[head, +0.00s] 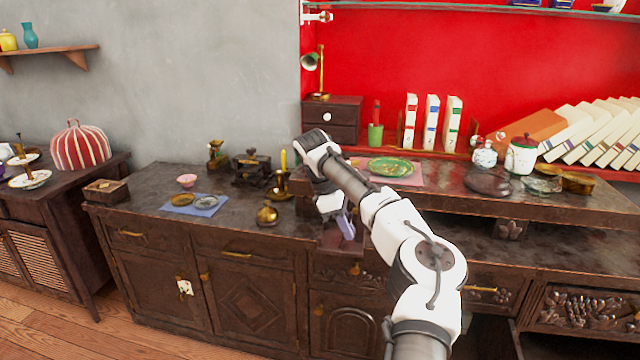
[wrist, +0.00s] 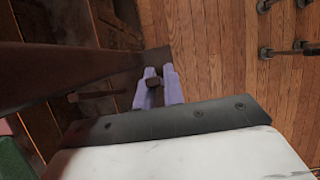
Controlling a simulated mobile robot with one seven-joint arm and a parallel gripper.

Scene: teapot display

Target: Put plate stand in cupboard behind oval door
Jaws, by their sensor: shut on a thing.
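My gripper (head: 346,226) hangs in front of the counter's front edge, near the middle of the head view. Its pale purple fingers (wrist: 160,86) are shut on a small dark brown wooden part, seen between them in the wrist view. This looks like part of the plate stand (wrist: 153,83), but its whole shape is unclear against the dark wood. The door with an arched, oval-like panel (head: 352,328) is in the lower cabinet, below my gripper. It looks shut, and my arm partly hides its right side.
A green plate (head: 390,167) lies behind my arm. Wooden floor (head: 60,325) is open at lower left.

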